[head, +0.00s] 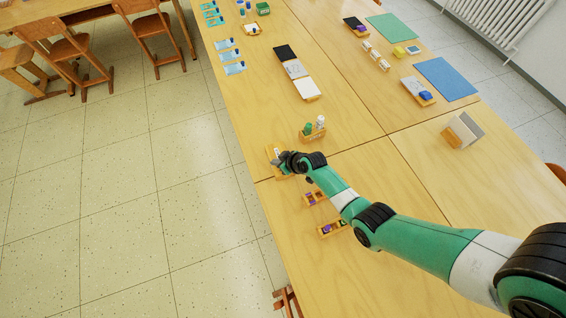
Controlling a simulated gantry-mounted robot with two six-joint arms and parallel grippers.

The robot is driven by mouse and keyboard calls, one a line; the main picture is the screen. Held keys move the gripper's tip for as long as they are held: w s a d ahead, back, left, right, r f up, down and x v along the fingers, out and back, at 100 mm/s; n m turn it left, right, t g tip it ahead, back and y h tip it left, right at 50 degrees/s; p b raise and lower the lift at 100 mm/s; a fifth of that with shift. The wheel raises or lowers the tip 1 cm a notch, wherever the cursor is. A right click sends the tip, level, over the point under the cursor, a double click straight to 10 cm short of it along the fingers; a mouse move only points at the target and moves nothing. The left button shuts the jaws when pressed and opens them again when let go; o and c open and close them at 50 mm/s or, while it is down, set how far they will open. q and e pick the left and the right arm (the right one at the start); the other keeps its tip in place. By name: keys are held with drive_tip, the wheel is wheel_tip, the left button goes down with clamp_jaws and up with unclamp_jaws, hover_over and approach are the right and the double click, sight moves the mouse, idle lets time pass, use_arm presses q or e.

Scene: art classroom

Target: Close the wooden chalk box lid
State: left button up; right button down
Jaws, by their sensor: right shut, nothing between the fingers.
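My right gripper (283,162) is shut and empty at the left edge of the long wooden table, low over a small wooden box (272,150). The gripper and wrist cover much of this box, and something pale shows inside it. I cannot tell how its lid stands or whether the fingers touch it. It may be the chalk box, but the view is too small to be sure. My left gripper is not in view.
A wooden holder with green and white items (313,131) stands just behind the gripper. Small wooden trays with purple items (313,198) lie nearer, beside my forearm. A wooden stand (462,130) is at right. The table (370,160) has bare room at centre right.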

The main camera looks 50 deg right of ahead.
drive_tip(key=shift+w+d+f+b, duration=0.1)
drive_tip(key=shift+w+f+b, duration=0.1)
drive_tip(key=shift+w+b, duration=0.6)
drive_tip(key=r+p, duration=0.1)
drive_tip(key=p, duration=0.1)
drive_tip(key=r+p, duration=0.1)
drive_tip(key=r, duration=0.1)
drive_tip(key=shift+s+a+p, duration=0.2)
drive_tip(key=shift+s+p, duration=0.15)
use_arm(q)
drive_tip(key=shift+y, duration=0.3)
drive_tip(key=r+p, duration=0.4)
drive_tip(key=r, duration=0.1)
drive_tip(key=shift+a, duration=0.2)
use_arm(e)
drive_tip(key=v, duration=0.7)
drive_tip(key=shift+s, duration=0.55)
drive_tip(key=shift+f, duration=0.15)
